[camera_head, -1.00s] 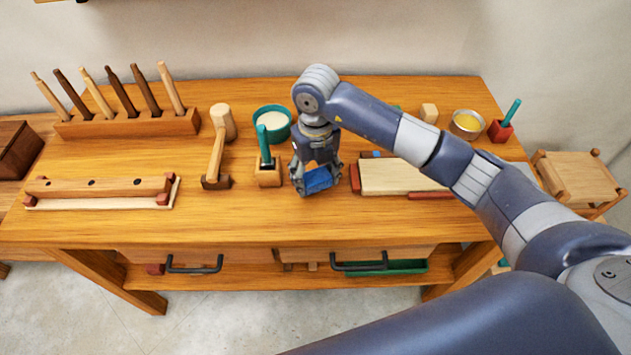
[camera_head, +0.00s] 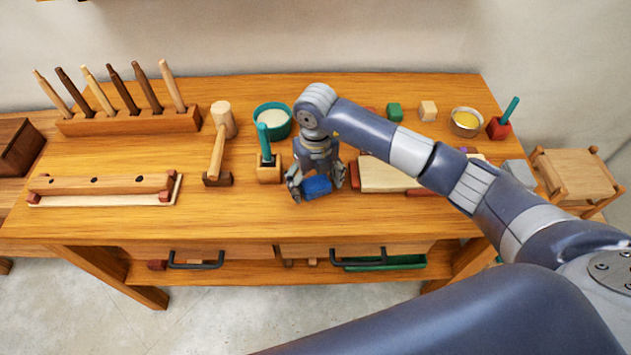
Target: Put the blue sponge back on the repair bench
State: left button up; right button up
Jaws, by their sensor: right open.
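The blue sponge (camera_head: 317,187) lies on the wooden repair bench (camera_head: 240,222), near the middle of its top. My right gripper (camera_head: 317,194) is open, pointing down, with its fingers apart on either side of the sponge. A gap shows between the right finger and the sponge; whether the left finger touches it I cannot tell. The gripper hides the far part of the sponge. My left gripper is not in view.
A wooden block with a teal-handled tool (camera_head: 268,173) stands just left of the gripper, and a mallet (camera_head: 217,150) further left. A pale board (camera_head: 388,175) lies close on the right. The bench's front strip is clear.

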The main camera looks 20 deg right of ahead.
aim_at(316, 183)
jog(key=shift+r, duration=0.1)
jog(key=shift+r, duration=0.25)
notch_tip(316, 183, up, 12)
jog(key=b, duration=0.3)
jog(key=shift+f, duration=0.2)
jog(key=shift+s, duration=0.1)
